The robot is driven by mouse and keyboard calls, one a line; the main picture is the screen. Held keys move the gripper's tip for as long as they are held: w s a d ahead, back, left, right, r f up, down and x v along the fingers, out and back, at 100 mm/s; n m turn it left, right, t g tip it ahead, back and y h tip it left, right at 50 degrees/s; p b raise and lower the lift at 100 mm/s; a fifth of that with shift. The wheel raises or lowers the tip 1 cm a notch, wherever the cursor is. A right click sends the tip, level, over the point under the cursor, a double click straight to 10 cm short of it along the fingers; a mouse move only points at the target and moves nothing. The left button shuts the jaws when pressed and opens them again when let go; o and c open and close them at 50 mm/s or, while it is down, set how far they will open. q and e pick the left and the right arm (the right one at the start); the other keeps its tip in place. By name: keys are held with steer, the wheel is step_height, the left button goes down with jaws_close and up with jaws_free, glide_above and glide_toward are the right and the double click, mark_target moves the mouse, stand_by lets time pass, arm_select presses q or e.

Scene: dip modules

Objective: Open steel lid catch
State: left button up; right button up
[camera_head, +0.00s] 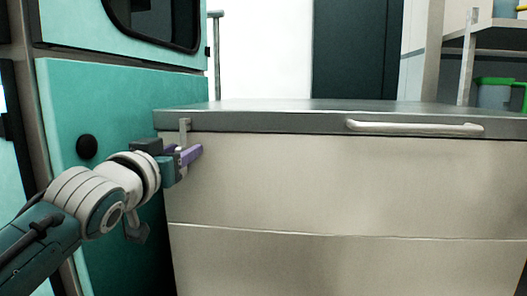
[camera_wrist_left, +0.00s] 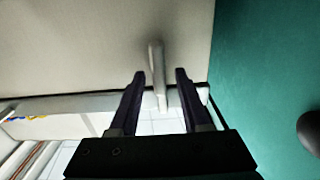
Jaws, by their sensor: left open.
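The steel lid (camera_head: 270,118) lies shut and flat on top of a beige chest. Its catch (camera_head: 184,126) is a small light metal piece at the left end of the lid's front edge. My left gripper (camera_head: 190,156), with purple fingers, is at the catch, at the chest's upper left front. In the left wrist view, the catch (camera_wrist_left: 157,70) is a pale bar that reaches between the two fingertips of the left gripper (camera_wrist_left: 160,78). The fingers stand apart, with a gap on both sides of the bar. The catch's lower part is hidden by the gripper in the head view. My right gripper is not in view.
A long bar handle (camera_head: 415,127) runs along the lid's front, right of the catch. A teal cabinet (camera_head: 120,100) with a round black knob (camera_head: 87,147) stands close on the left. A shelf (camera_head: 495,38) with a green-topped container (camera_head: 494,92) is at the right.

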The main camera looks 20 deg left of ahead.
arm_select(q)
jaws_close()
stand_by(1.4)
